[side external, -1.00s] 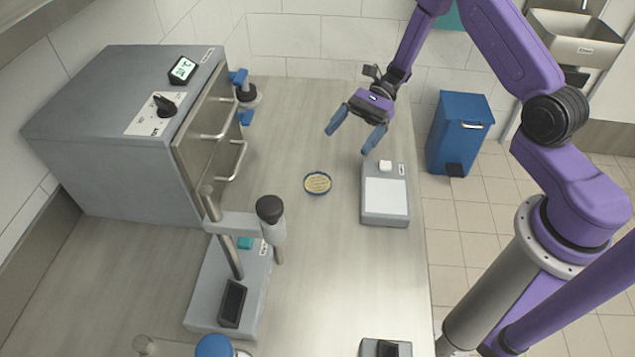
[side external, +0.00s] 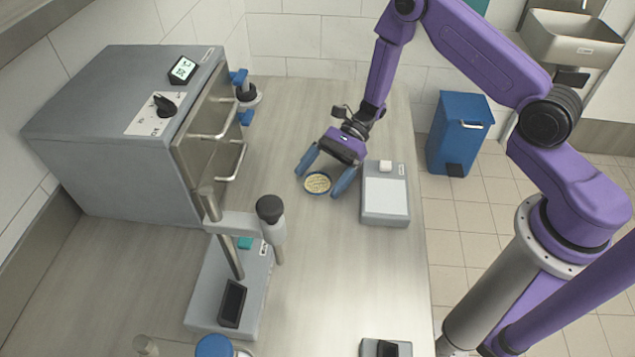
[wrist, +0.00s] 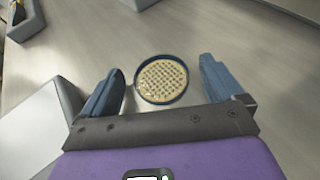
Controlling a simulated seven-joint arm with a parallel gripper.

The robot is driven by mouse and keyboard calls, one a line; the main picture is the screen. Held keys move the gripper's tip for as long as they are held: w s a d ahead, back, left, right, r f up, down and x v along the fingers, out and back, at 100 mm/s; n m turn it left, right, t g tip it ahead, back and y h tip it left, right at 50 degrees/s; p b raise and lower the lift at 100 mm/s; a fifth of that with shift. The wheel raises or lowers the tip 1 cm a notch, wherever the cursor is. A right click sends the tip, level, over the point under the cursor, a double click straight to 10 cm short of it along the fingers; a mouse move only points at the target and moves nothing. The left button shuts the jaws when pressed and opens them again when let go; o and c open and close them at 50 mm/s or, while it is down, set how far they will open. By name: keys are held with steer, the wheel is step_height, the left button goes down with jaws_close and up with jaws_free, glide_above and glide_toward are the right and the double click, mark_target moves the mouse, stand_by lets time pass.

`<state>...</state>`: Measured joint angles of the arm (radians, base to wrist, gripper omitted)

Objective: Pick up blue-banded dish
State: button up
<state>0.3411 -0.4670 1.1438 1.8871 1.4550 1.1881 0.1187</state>
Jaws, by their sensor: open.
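The blue-banded dish (side external: 317,183) is a small round dish with a blue rim and a pale yellow inside, lying on the table. In the wrist view the dish (wrist: 162,80) sits between and slightly beyond the fingertips, with dark dots over its pale surface. My gripper (side external: 322,178) is open, with one blue finger on each side of the dish. In the wrist view my gripper (wrist: 160,80) shows a gap between each finger and the dish. I cannot tell the exact height of the fingertips above the table.
A grey scale (side external: 385,200) with a pale plate stands close to the right of my gripper. A grey oven-like box (side external: 130,130) with handles is on the left. A stand with a grey base (side external: 205,295) is nearer the camera. The table (side external: 330,270) in front of the dish is clear.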

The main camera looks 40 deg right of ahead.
steer(key=c, duration=1.1)
steer(key=shift+r, duration=0.1)
